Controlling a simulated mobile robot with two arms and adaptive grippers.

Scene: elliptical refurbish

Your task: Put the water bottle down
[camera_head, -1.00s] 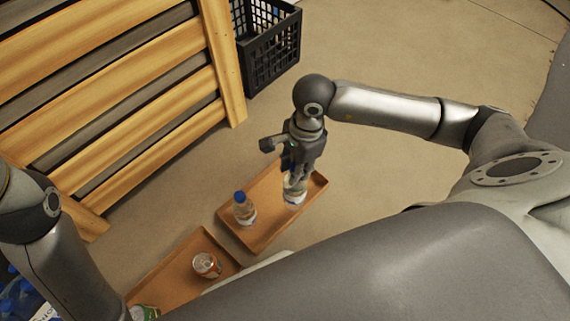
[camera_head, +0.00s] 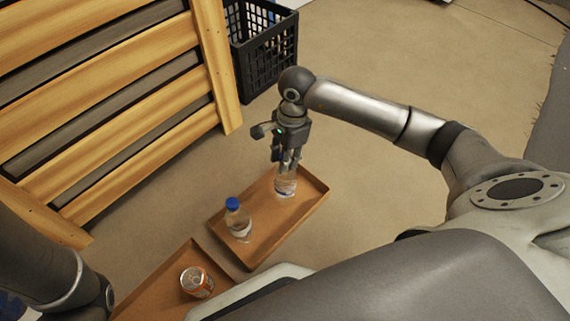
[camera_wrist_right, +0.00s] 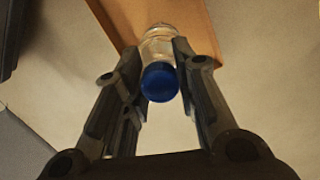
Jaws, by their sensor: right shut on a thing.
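A clear water bottle (camera_head: 286,184) is upright in or just above the brown tray (camera_head: 262,245); I cannot tell if its base touches. My right gripper (camera_head: 288,163) points down over it and is shut on its upper part, hiding the cap in the head view. In the right wrist view the bottle's blue cap (camera_wrist_right: 160,82) shows between the fingers of the right gripper (camera_wrist_right: 158,65). A second bottle with a blue cap (camera_head: 237,220) stands in the same tray, to the left. The left gripper is not visible.
Another brown tray (camera_head: 150,297) holds an orange and silver can (camera_head: 196,282) at the lower left. A slatted wooden piece (camera_head: 110,90) stands at the left. A black crate (camera_head: 264,55) is behind my right gripper. The floor to the right is clear.

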